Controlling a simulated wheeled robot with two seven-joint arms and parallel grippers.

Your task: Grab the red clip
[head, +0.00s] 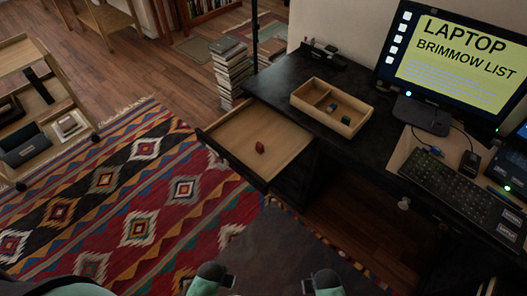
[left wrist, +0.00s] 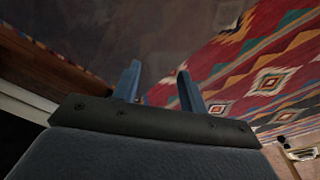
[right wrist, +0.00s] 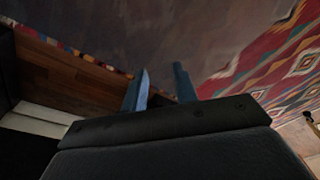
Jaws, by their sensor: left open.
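A small red object (head: 260,147), which looks like the red clip, lies in the open wooden drawer (head: 235,128) of the black desk, near the middle of its floor. My left gripper shows in the left wrist view (left wrist: 158,80), its two blue fingers apart with nothing between them. My right gripper shows in the right wrist view (right wrist: 161,80), its fingers also apart and holding nothing. In the head view only parts of my arms show at the bottom edge, well short of the drawer. The clip is not visible in either wrist view.
A wooden tray (head: 298,99) with small green and dark items stands on the black desk (head: 283,75), beside a monitor (head: 455,60) and a keyboard (head: 452,183). A book stack (head: 231,70) stands behind the drawer. A wooden cart (head: 50,122) is at left. The patterned rug (head: 130,200) is clear.

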